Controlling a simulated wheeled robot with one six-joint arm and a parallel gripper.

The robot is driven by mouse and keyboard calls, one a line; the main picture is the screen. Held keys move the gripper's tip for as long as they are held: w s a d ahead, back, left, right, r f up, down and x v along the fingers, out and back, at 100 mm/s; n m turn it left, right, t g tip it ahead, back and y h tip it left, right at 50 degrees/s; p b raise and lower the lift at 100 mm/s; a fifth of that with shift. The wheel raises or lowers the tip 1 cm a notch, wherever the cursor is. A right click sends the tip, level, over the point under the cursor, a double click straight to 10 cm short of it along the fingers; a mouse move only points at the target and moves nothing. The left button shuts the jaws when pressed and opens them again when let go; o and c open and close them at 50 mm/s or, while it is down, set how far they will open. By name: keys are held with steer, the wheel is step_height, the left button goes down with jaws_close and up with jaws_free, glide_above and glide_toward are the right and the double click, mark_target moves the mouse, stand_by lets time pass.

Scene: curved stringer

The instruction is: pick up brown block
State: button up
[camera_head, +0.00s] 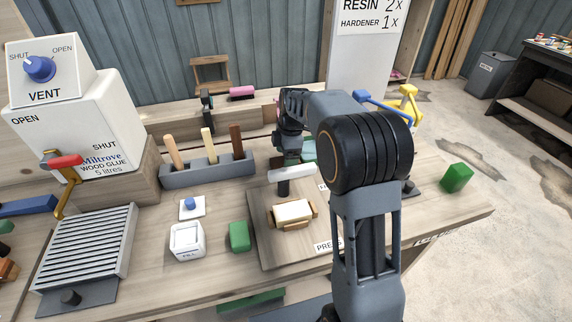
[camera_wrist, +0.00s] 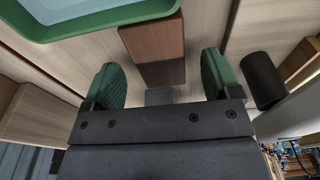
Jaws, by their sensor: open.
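The brown block (camera_wrist: 152,42) shows in the wrist view, a reddish-brown wooden block standing on the pale wooden surface and partly overlapped at the top by a green tray (camera_wrist: 100,18). My gripper (camera_wrist: 162,75) is open, its two green-padded fingers left and right of the block in the picture, with a gap on each side; I cannot tell how far the block reaches between them. In the head view my gripper (camera_head: 289,145) is at the far side of the bench, behind a white T-handle.
A press board (camera_head: 265,250) with a white-topped wooden piece lies in front of my gripper. A grey rack (camera_head: 210,172) with upright sticks stands to its left. A dark cylinder (camera_wrist: 263,80) stands right of the fingers in the wrist view. A green block (camera_head: 457,177) sits at the right.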

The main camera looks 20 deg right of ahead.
steer(key=shift+a+f, duration=0.15)
steer(key=shift+f, duration=1)
steer(key=c, duration=1)
